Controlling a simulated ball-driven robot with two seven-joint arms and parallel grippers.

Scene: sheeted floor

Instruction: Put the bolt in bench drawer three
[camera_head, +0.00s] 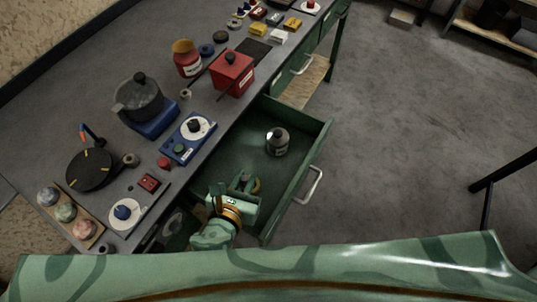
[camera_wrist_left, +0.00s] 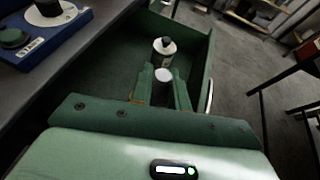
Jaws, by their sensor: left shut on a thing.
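My left gripper (camera_head: 244,184) is over the near part of an open green bench drawer (camera_head: 318,150). In the left wrist view its two green fingers (camera_wrist_left: 162,82) are shut on a small grey round-ended piece, which I take for the bolt (camera_wrist_left: 164,74). The fingers hide most of it, and I cannot tell its height above the drawer floor. The open drawer (camera_wrist_left: 207,62) surrounds the fingers in that view. No drawer number is readable. My right gripper is not in view.
A grey bottle with a white label (camera_head: 277,142) stands inside the drawer, beyond the gripper. The grey bench top (camera_head: 60,120) carries a red box (camera_head: 232,75), a blue push-button unit (camera_head: 188,140) and several other items. The drawer handle (camera_head: 309,187) faces open floor.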

